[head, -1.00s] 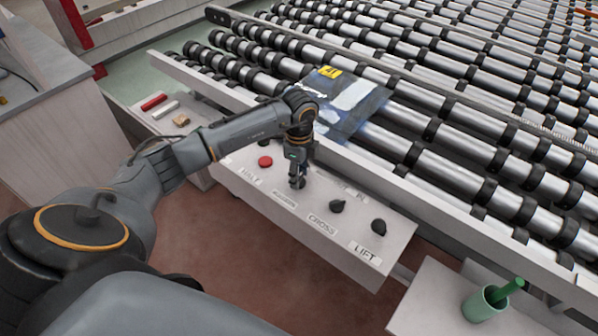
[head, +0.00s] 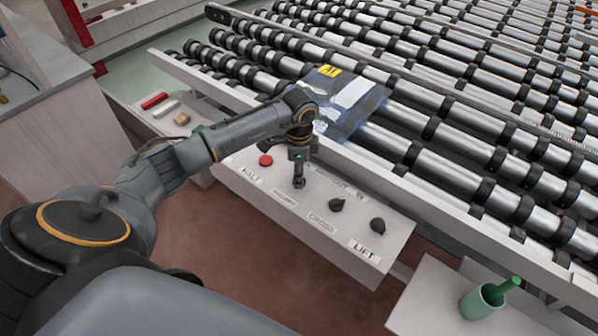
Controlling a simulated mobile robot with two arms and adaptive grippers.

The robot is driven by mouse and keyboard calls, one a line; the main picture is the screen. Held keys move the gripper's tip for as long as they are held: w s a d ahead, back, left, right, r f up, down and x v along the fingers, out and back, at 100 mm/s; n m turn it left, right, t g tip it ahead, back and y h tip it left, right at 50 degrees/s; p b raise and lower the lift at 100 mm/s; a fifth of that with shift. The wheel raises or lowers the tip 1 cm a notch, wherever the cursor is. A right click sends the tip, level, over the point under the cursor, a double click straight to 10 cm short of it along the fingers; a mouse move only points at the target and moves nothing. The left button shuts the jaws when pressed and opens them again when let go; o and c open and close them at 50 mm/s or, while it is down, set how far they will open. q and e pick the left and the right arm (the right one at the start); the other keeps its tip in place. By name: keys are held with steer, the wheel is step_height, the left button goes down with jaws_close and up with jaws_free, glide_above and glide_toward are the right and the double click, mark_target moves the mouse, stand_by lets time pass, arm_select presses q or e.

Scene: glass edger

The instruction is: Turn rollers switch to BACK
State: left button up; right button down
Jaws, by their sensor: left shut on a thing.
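The white control panel (head: 345,222) runs along the front of the roller bed. My left gripper (head: 299,182) points down at the panel, above the small label that sits between HALT and CROSS. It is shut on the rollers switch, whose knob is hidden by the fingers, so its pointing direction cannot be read. To its right are two black knobs, the cross switch (head: 336,205) and the lift switch (head: 377,225), the latter above the LIFT label. My right gripper is not in view.
A red halt button (head: 265,160) is left of my gripper. A glass sheet (head: 345,100) with a yellow tag lies on the rollers (head: 440,130) behind it. A green cup (head: 484,301) stands on a side shelf at lower right. Small blocks (head: 165,108) lie at left.

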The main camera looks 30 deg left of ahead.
arm_select(q)
steer(key=o, duration=1.2)
steer(key=shift+c, duration=0.2)
step_height(320, 180, up, 12)
